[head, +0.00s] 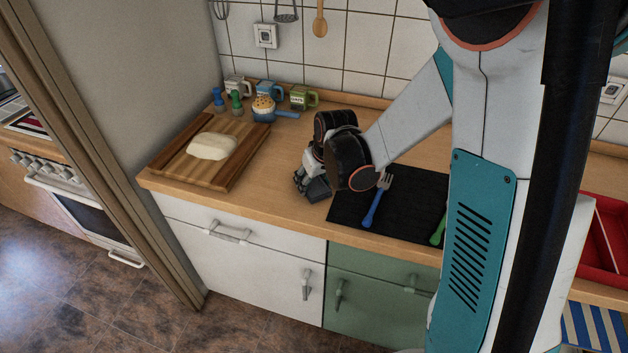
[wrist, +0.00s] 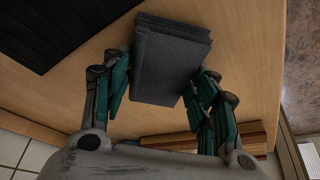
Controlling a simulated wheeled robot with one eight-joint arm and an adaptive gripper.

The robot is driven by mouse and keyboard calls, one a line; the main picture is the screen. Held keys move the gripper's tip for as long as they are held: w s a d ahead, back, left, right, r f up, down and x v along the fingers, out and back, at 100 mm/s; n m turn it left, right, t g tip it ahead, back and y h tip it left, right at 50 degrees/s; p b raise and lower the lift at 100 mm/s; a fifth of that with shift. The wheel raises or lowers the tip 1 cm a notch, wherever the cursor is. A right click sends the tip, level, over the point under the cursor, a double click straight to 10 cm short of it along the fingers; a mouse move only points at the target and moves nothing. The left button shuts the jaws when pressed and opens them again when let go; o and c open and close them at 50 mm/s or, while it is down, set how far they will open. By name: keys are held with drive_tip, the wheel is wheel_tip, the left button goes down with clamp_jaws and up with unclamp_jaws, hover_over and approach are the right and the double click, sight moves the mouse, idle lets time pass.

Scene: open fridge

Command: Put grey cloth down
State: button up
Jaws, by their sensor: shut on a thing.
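The grey cloth (wrist: 172,60) is a folded dark grey stack with a ribbed face. In the wrist view it sits between the two fingers of my gripper (wrist: 160,84), which is shut on it. In the head view my gripper (head: 311,180) is low over the wooden counter (head: 275,205), just left of the black mat (head: 400,212). A small dark grey part of the cloth (head: 318,190) shows there, and the rest is hidden by my wrist. I cannot tell whether the cloth touches the counter.
A wooden board (head: 180,165) with a pale dough-like loaf (head: 212,146) lies to the left. A blue-handled fork (head: 375,203) lies on the mat. Counter between board and mat is clear.

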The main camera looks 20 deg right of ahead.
drive_tip(key=shift+f, duration=0.2)
drive_tip(key=o, duration=1)
drive_tip(key=shift+c, duration=0.2)
drive_tip(key=shift+r, duration=0.1)
drive_tip(key=a+p+v, duration=0.1)
drive_tip(key=p+v, duration=0.3)
drive_tip(key=v, duration=0.8)
drive_tip(key=s+r+m+t, duration=0.1)
drive_tip(key=s+r, duration=0.4)
drive_tip(key=s, duration=0.4)
drive_tip(key=s+r+t, duration=0.1)
drive_tip(key=s+r, duration=0.4)
drive_tip(key=s, duration=0.4)
drive_tip(key=shift+r+m+t+h, duration=0.3)
drive_tip(key=shift+m+t+h, duration=0.1)
